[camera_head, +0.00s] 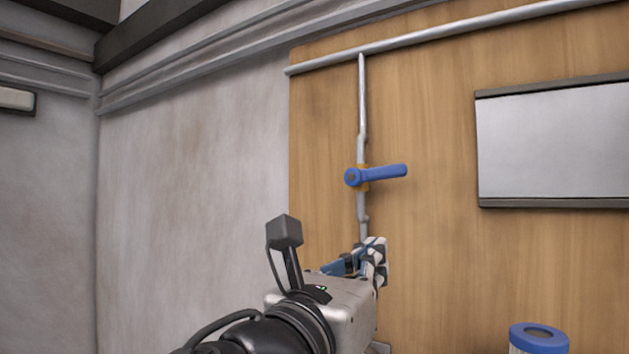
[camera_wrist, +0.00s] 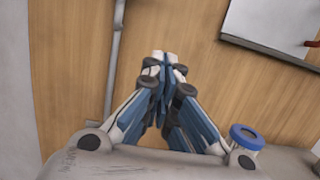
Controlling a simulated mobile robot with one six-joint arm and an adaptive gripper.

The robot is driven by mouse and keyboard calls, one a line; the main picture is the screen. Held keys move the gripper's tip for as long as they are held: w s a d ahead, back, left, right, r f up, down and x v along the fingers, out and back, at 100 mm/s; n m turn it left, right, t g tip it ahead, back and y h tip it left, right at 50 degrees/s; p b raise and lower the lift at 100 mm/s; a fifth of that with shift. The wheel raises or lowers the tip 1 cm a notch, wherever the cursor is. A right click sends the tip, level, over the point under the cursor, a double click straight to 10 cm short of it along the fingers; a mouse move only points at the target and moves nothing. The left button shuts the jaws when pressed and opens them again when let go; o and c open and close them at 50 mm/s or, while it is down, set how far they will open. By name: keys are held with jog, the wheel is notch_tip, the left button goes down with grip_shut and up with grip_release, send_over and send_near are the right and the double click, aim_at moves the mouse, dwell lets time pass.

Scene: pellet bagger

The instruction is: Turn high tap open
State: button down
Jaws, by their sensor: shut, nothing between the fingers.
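The high tap has a blue lever handle (camera_head: 382,174) on a vertical grey pipe (camera_head: 362,110) against a wooden panel. The handle points right, roughly level and crosswise to the pipe, with a yellow-orange valve body behind it. My gripper (camera_head: 376,247) is below the handle, in front of the pipe's lower part and apart from the handle. In the wrist view my gripper (camera_wrist: 164,57) has its fingertips together, with nothing between them. The pipe (camera_wrist: 113,60) runs to the left of the fingers there. The tap handle is out of the wrist view.
A white board (camera_head: 555,140) with dark rails hangs on the panel at right. A blue-rimmed cylinder (camera_head: 539,338) stands at the bottom right. A horizontal pipe (camera_head: 450,33) crosses the panel's top. The panel right of the handle is clear up to the board.

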aim_at(376, 174)
jog(key=shift+n, duration=0.7)
jog(key=w+d+r+p, duration=0.1)
jog(key=w+r, duration=0.1)
jog(key=w+d+r+p, duration=0.1)
jog(key=w+d+r, duration=0.1)
jog(key=w+r, duration=0.1)
jog(key=w+d+r+p, duration=0.1)
jog(key=w+r, duration=0.1)
jog(key=w, duration=0.1)
jog(key=shift+w+d+r, duration=0.1)
jog(key=shift+d+r, duration=0.05)
jog(key=shift+d, duration=0.05)
jog(key=shift+r, duration=0.1)
